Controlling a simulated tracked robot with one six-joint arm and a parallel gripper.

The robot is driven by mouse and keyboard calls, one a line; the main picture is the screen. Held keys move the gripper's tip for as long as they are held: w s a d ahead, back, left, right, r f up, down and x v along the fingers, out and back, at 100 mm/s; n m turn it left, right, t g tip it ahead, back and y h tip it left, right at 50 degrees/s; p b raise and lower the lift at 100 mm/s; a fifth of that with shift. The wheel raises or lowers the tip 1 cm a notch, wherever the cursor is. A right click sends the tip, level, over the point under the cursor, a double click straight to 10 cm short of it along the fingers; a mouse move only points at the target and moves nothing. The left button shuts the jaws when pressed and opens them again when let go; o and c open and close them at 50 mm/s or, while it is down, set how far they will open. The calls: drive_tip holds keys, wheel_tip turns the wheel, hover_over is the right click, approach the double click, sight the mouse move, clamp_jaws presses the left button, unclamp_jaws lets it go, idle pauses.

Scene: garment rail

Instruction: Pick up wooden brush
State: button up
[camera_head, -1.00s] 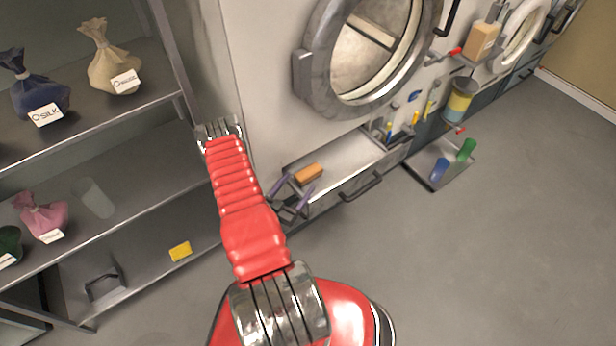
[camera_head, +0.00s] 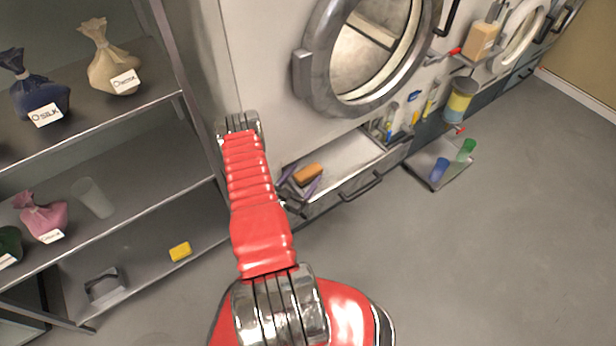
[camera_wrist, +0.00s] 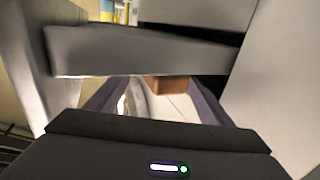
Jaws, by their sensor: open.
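The wooden brush (camera_head: 308,173), a small orange-brown block, lies in the open drawer below the round washer door. My gripper (camera_head: 304,181) is open, with its two purple fingers over the left part of the drawer, at either side of the brush's near end in the head view. In the wrist view the brush (camera_wrist: 168,86) shows as a brown block beyond and between the spread fingers (camera_wrist: 155,95); its top is hidden by a grey bar. I cannot tell whether the fingers touch it.
The drawer (camera_head: 345,155) has a pale, bare floor right of the brush and a front wall with a handle (camera_head: 362,187). A metal shelf (camera_head: 130,195) with cloth bags stands left of my arm. A tray (camera_head: 452,178) with blue and green items lies right.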

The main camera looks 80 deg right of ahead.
drive_tip(key=shift+c, duration=0.2)
drive_tip(key=c, duration=1.6)
drive_tip(key=shift+r, duration=0.1)
drive_tip(key=shift+r, duration=1.25)
drive_tip(key=shift+r+v, duration=0.2)
drive_tip(key=shift+v, duration=4.3)
drive_tip(key=shift+r+v, duration=0.2)
drive_tip(key=shift+v, duration=4.3)
